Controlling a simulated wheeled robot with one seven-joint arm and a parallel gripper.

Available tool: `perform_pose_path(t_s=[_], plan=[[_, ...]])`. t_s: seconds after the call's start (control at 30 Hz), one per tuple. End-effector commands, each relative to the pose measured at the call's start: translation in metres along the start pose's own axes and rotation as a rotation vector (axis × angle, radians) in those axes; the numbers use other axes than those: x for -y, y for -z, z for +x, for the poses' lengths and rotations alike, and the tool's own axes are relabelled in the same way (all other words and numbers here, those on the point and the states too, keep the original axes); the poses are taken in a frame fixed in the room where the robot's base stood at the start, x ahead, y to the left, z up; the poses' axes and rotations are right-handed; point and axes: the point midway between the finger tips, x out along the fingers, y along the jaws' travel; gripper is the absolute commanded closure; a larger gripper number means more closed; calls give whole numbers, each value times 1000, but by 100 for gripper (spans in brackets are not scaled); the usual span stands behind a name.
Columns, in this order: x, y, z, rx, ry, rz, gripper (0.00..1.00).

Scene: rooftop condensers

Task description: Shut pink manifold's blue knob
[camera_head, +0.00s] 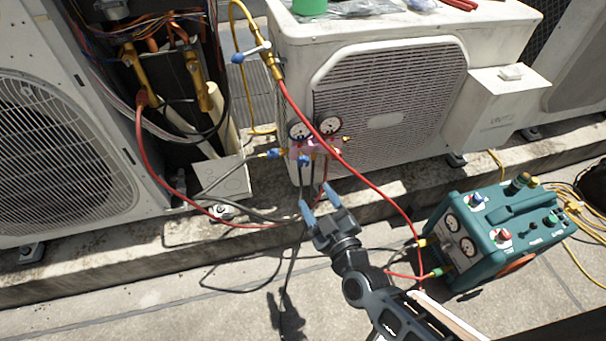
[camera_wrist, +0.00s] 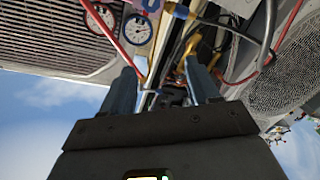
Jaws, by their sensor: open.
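The pink manifold (camera_head: 303,149) hangs at the left front of the white condenser, with two round gauges (camera_head: 330,125) above it. A blue knob (camera_head: 273,153) sticks out at its left end. Other small blue parts show under the manifold body. My gripper (camera_head: 319,195) is open and empty, just below and in front of the manifold, apart from it. In the wrist view its fingers (camera_wrist: 161,78) stand apart, with the gauges (camera_wrist: 137,29) beyond at upper left. The blue knob is not clear in the wrist view.
Dark hoses hang below the manifold near my gripper. The paving in front is mostly clear.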

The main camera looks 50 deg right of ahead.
Motion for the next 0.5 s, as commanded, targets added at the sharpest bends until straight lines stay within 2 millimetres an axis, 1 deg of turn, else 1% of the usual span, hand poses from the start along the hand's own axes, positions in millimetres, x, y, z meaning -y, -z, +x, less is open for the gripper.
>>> perform_pose_path(t_s=[0.03,0.1,0.2,0.3,0.5], plan=[[6,-20,24,6,-31,-23,40],[7,-33,47,19,-65,-59,40],[6,-45,72,37,-99,-98,40],[4,-51,86,48,-118,-120,40],[1,-54,106,52,-127,-132,40]])
